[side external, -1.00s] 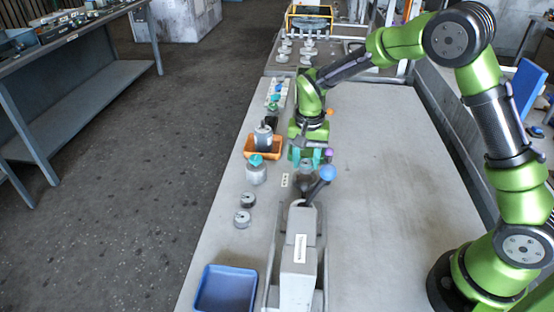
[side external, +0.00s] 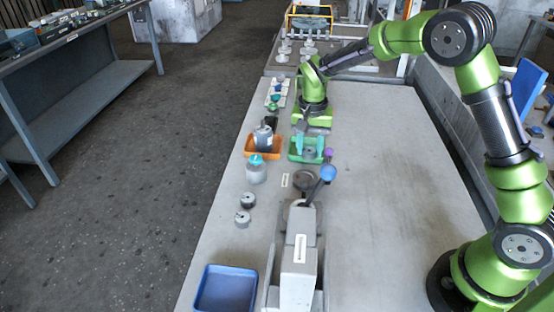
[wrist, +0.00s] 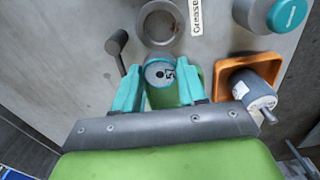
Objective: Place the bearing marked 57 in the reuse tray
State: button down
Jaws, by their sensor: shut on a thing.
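My gripper (side external: 309,147) is over the green tray (side external: 293,157) near the middle of the bench. Its teal fingers (wrist: 159,78) are shut on a round grey bearing (wrist: 158,72), which shows between them in the wrist view. Dark marking is visible on the bearing's face, but I cannot read it surely. The green tray (wrist: 160,100) shows below the bearing between the fingers. I cannot tell whether the bearing touches the tray floor. No reuse label is legible on the tray.
An orange tray (side external: 277,155) with a grey motor (side external: 263,137) stands left of the green tray. A teal-topped jar (side external: 256,172), two grey round parts (side external: 242,218) and a blue tray (side external: 226,289) lie nearer. Bench right is clear.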

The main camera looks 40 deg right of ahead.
jog(key=shift+w+d+r, duration=1.65)
jog(key=shift+w+d, duration=1.55)
jog(key=shift+w, duration=0.5)
jog(key=shift+n, duration=0.3)
notch_tip(320, 180, down, 9)
jog(key=shift+f, duration=0.1)
jog(key=c, duration=0.6)
grip_release()
jog(key=shift+f, duration=0.1)
